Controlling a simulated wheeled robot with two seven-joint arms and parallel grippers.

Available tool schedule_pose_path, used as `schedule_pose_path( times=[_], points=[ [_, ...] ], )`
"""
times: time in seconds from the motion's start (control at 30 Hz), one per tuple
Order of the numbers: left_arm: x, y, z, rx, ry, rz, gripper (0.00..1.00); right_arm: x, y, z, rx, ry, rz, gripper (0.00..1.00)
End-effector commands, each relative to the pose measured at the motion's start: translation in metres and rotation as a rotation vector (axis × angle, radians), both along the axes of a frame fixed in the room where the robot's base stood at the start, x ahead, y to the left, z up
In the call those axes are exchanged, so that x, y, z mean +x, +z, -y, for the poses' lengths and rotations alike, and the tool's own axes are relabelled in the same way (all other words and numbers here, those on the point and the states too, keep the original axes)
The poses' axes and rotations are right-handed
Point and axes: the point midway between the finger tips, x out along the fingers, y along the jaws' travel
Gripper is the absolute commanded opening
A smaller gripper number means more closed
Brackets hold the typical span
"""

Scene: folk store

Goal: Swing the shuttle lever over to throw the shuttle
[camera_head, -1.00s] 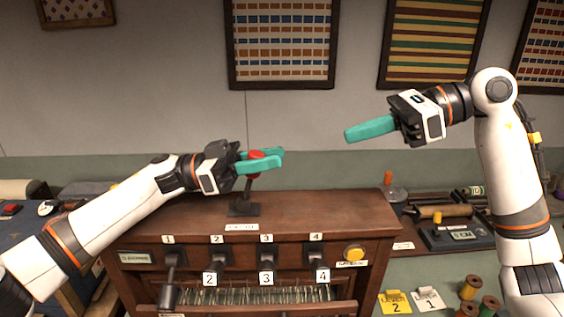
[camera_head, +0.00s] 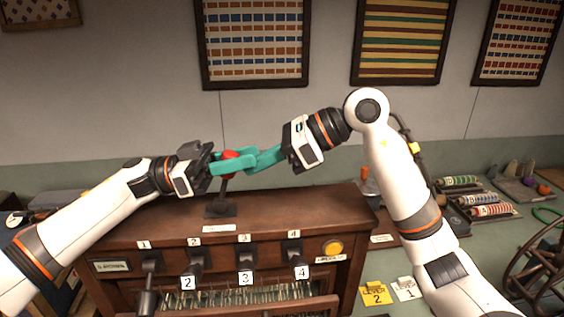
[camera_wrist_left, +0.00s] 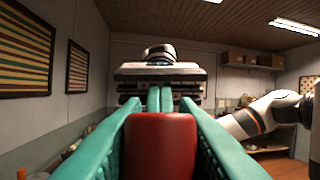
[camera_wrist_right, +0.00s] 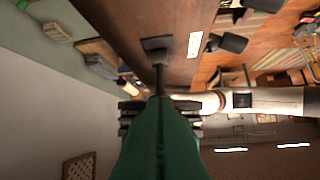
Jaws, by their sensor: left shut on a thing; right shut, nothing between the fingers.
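The shuttle lever has a red knob (camera_head: 231,160) on a dark stem (camera_head: 223,190) and stands on top of the wooden loom box (camera_head: 290,210). My left gripper (camera_head: 228,166) is shut on the red knob, which also fills the space between the teal fingers in the left wrist view (camera_wrist_left: 160,140). My right gripper (camera_head: 264,158) is shut and empty, its fingertips close to the knob on the right side. In the right wrist view its closed fingers (camera_wrist_right: 160,140) point at the lever stem (camera_wrist_right: 160,78). I cannot tell whether the two grippers touch.
Numbered levers (camera_head: 245,258), a yellow button (camera_head: 333,248) and an open front drawer are on the box front. Yellow (camera_head: 375,293) and white (camera_head: 407,289) tags lie on the right-hand counter, with spools (camera_head: 490,210) behind. The wall behind holds framed textiles.

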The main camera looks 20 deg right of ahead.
Motion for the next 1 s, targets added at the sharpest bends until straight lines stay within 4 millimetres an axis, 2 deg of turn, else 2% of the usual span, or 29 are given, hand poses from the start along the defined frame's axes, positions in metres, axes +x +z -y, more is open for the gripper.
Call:
schedule_pose_path(
  times=[0.03, 0.47, 0.7, 0.9, 0.93, 1.0],
  points=[
    [0.001, 0.005, -0.001, -0.007, 0.004, 0.001, 0.00, 0.001, 0.001, -0.003, 0.000, 0.001, 0.000, 0.00],
    [0.002, 0.005, -0.001, -0.007, 0.004, 0.001, 0.00, 0.002, 0.003, -0.006, -0.001, 0.000, 0.000, 0.00],
    [0.001, 0.005, 0.000, -0.005, 0.003, 0.001, 0.00, 0.006, 0.010, -0.020, 0.003, 0.002, 0.003, 0.00],
    [-0.001, 0.004, 0.003, -0.003, -0.003, 0.000, 0.00, 0.005, 0.011, -0.021, 0.007, 0.007, 0.004, 0.00],
    [-0.002, 0.004, 0.003, -0.002, -0.004, 0.000, 0.32, 0.005, 0.011, -0.022, 0.007, 0.007, 0.004, 0.00],
    [-0.002, 0.003, 0.003, -0.002, -0.004, 0.000, 0.43, 0.005, 0.011, -0.021, 0.007, 0.006, 0.005, 0.00]
  ],
)
